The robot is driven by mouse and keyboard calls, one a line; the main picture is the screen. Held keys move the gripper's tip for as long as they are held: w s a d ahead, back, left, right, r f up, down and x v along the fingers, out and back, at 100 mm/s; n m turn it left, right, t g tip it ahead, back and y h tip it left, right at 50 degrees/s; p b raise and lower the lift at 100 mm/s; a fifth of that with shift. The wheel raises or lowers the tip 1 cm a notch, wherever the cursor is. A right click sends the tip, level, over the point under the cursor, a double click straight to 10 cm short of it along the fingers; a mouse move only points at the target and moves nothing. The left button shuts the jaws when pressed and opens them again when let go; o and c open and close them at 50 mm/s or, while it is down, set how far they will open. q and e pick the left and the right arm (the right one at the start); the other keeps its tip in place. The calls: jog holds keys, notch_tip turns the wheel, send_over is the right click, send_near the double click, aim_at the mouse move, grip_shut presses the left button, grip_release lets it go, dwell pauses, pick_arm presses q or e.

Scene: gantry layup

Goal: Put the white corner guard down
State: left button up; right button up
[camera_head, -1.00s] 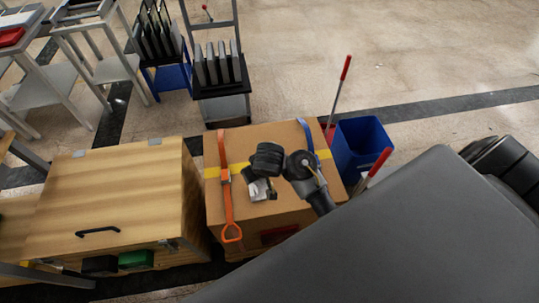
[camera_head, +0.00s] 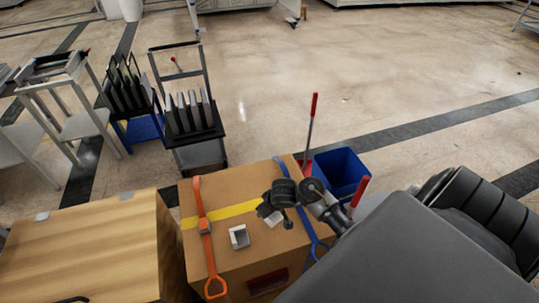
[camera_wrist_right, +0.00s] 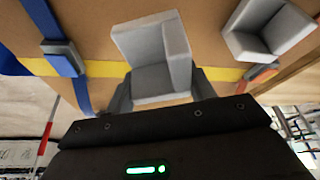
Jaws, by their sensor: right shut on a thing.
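My right gripper (camera_head: 268,212) is over the top of the cardboard box (camera_head: 240,268), near the yellow tape. It is shut on a white corner guard (camera_wrist_right: 153,50), an L-shaped piece seen between the two fingers in the right wrist view. In the head view the gripper covers much of this guard (camera_head: 274,218). I cannot tell whether the held guard touches the box. A second white corner guard (camera_head: 239,237) lies on the box between the gripper and the orange strap; it also shows in the right wrist view (camera_wrist_right: 266,30). My left gripper is out of view.
An orange strap (camera_head: 206,240) and a blue strap (camera_head: 306,232) run over the box. A wooden crate (camera_head: 85,245) stands to its left and a blue bin (camera_head: 341,172) to its right. A cart with upright plates (camera_head: 190,112) stands behind.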

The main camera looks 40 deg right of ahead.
jog(key=f+b, duration=0.2)
jog(key=f, duration=0.1)
jog(key=shift+d+f, duration=0.25)
jog(key=shift+d, duration=0.15)
jog(key=shift+f, duration=0.25)
jog(key=shift+f, duration=0.2)
jog(key=o, duration=1)
jog(key=shift+c, duration=0.2)
jog(key=shift+r, duration=0.1)
